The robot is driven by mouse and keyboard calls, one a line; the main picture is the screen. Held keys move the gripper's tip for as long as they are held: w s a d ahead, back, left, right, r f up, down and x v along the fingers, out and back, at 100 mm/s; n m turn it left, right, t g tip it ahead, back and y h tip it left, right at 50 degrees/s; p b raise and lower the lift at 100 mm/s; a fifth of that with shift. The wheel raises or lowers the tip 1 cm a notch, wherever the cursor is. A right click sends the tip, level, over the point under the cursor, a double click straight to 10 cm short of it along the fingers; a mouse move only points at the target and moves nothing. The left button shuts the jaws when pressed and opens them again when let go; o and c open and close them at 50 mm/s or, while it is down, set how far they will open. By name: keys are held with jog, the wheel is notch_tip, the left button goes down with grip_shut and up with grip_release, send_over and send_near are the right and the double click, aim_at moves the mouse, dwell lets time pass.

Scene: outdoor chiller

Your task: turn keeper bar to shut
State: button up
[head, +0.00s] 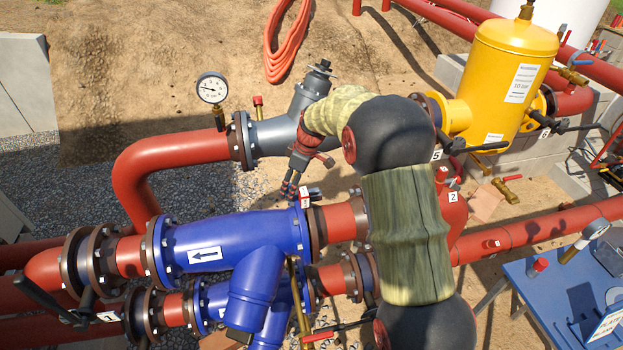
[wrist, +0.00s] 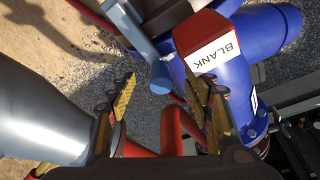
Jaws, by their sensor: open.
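My gripper (wrist: 163,98) is open in the wrist view, its two yellow-padded fingers apart with nothing between them. A grey-blue bar (wrist: 140,35) with a round blue end lies just beyond the fingertips; it may be the keeper bar, but I cannot tell for sure. Beside it is a red cap (wrist: 200,38) marked BLANK on a blue pipe body (wrist: 229,85). In the head view my gripper (head: 290,188) points down between the grey strainer (head: 275,134) and the blue strainer (head: 232,238). The bar is not clearly visible there, and my arm covers part of the pipework.
Red pipes (head: 160,165) run around the strainers. A pressure gauge (head: 212,88) stands at upper left, and a yellow vessel (head: 510,60) at upper right. A blue table (head: 545,285) is at lower right. Gravel shows between the pipes.

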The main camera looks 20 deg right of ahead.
jog(key=shift+o, duration=1)
jog(key=p+v, duration=0.2)
jog(key=v, duration=0.5)
jog(key=v, duration=1.2)
jog(key=shift+d+f, duration=0.1)
